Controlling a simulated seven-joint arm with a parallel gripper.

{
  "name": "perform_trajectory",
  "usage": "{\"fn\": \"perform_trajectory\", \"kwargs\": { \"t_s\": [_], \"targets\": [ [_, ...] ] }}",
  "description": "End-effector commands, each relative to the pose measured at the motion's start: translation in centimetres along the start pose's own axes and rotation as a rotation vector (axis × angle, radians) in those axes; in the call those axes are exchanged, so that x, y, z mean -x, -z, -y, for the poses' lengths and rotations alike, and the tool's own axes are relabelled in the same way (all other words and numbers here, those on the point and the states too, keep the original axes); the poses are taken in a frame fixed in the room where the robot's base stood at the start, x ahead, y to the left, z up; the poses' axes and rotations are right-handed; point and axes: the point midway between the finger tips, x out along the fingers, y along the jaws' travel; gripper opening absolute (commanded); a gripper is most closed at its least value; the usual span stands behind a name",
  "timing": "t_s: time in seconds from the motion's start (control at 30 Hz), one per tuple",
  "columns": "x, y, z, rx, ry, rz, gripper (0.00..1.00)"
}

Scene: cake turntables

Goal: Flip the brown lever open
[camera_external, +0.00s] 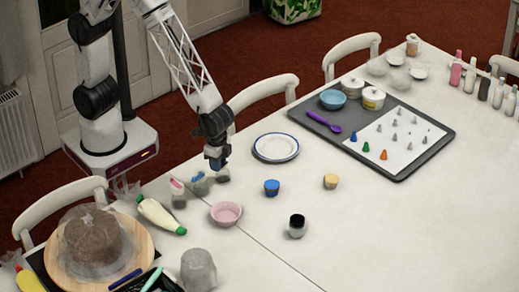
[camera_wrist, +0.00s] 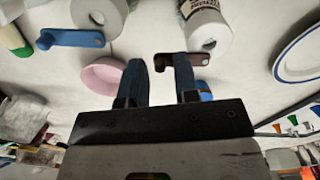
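The brown lever (camera_wrist: 197,59) is a short flat piece with a round hole near its right end. It lies just below a white cylinder (camera_wrist: 209,24) in the wrist view. My gripper (camera_wrist: 164,62) is open, with its two blue fingers apart. The right finger covers part of the lever, and the lever's left end shows between the fingers; I cannot tell whether they touch. In the external view my gripper (camera_external: 216,164) hangs low over the near-left table, by small containers. The lever cannot be made out there.
A blue lever (camera_wrist: 70,38) lies by another white cylinder (camera_wrist: 100,12). A pink bowl (camera_external: 226,213) and a blue cup (camera_external: 272,187) stand close by. A white plate (camera_external: 276,147) lies to the right. The table's middle is mostly clear.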

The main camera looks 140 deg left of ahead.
Motion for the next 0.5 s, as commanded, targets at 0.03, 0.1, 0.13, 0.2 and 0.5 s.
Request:
{"fn": "perform_trajectory", "kwargs": {
  "t_s": [0.03,0.1,0.13,0.2,0.5],
  "targets": [
    [0.01,0.01,0.0,0.0,0.0,0.0,0.36],
    [0.02,0.01,0.0,0.0,0.0,0.0,0.37],
    [0.02,0.01,0.0,0.0,0.0,0.0,0.37],
    [0.02,0.02,0.0,0.0,0.0,0.0,0.37],
    [0.72,0.06,-0.01,0.0,0.0,-0.002,0.37]
  ]
}}
